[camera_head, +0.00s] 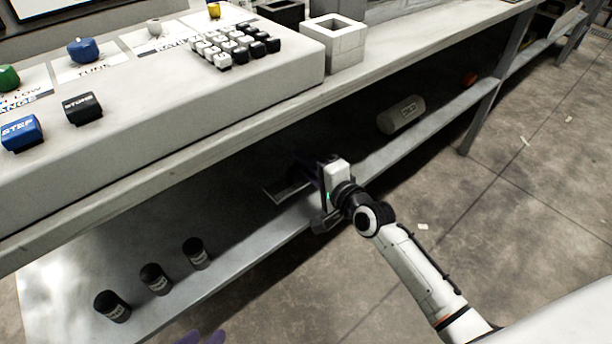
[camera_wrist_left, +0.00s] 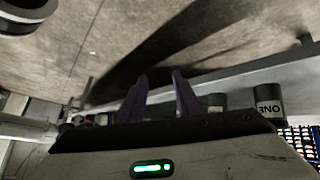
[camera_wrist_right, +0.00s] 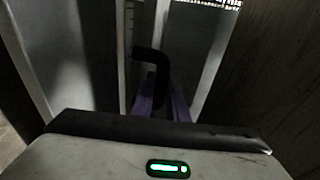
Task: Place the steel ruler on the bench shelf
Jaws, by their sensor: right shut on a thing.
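My right gripper (camera_head: 312,170) reaches in over the shelf under the bench top. In the right wrist view its purple fingers (camera_wrist_right: 160,103) are shut on a black hooked handle. The handle appears to belong to the steel ruler (camera_wrist_right: 128,45), a narrow grey strip with fine tick marks. In the head view a flat metallic piece (camera_head: 285,190), apparently the ruler, shows beside the gripper. The bench shelf (camera_head: 235,252) lies below; whether the ruler touches it I cannot tell. My left gripper (camera_wrist_left: 160,90) is open and empty, its purple tips at the head view's bottom edge.
Several black labelled cylinders (camera_head: 155,279) stand on the shelf at the left. A grey cylinder (camera_head: 401,115) lies on it further right. The bench top above carries a control panel (camera_head: 150,110) and a white square box (camera_head: 333,42). A bench leg (camera_head: 480,115) stands at the right.

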